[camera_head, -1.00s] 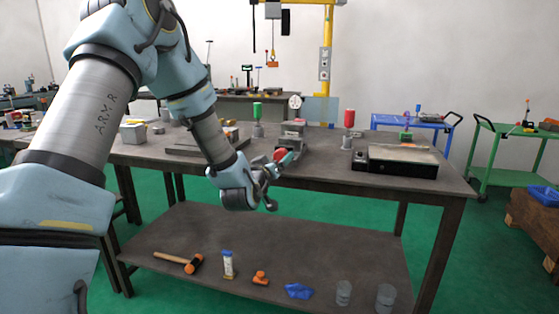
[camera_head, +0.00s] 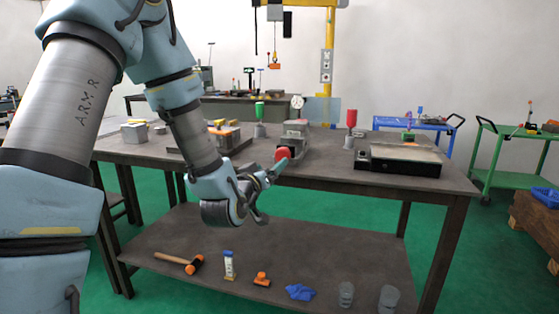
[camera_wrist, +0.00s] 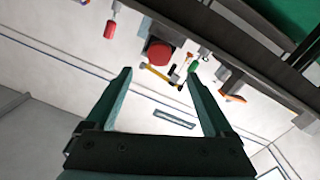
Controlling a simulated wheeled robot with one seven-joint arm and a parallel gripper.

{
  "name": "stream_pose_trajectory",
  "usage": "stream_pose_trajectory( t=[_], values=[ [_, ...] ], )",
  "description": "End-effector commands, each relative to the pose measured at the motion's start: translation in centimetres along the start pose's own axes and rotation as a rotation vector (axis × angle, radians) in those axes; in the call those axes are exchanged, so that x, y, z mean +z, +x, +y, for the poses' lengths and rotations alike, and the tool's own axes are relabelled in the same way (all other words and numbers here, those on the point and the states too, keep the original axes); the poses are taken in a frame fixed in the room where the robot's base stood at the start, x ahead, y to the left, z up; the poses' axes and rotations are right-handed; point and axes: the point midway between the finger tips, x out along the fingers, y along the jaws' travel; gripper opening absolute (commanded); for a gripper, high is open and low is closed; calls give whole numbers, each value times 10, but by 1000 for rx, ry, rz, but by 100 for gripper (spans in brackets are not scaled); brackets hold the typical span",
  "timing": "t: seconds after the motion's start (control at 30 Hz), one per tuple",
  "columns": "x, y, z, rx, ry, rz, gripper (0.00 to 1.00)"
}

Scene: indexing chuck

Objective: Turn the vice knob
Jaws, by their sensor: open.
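The vice (camera_head: 296,137) is a grey block-like device near the front edge of the workbench. Its round red knob (camera_head: 282,155) faces the front. The knob shows in the wrist view (camera_wrist: 160,53) as a red disc on a dark body, just beyond the fingertips and between their lines. My gripper (camera_head: 276,172) is just in front of the knob and slightly below it in the head view. Its two teal fingers (camera_wrist: 158,75) are spread wide with nothing between them. I see no contact with the knob; one finger overlaps its edge in the head view.
The workbench (camera_head: 330,178) has a flat grey plate device (camera_head: 398,160) at right. A hammer (camera_head: 178,262) and small items lie on the lower shelf (camera_head: 215,240).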

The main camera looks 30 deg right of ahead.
Motion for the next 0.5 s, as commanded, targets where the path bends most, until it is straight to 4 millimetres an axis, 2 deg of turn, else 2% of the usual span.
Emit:
stream_pose_trajectory(
  t=[0.2,0.37,0.5],
  values=[
    [-8,3,2,0,-31,-1,85],
    [-16,9,4,0,-119,1,85],
    [-15,9,4,2,-204,5,85]
  ],
)
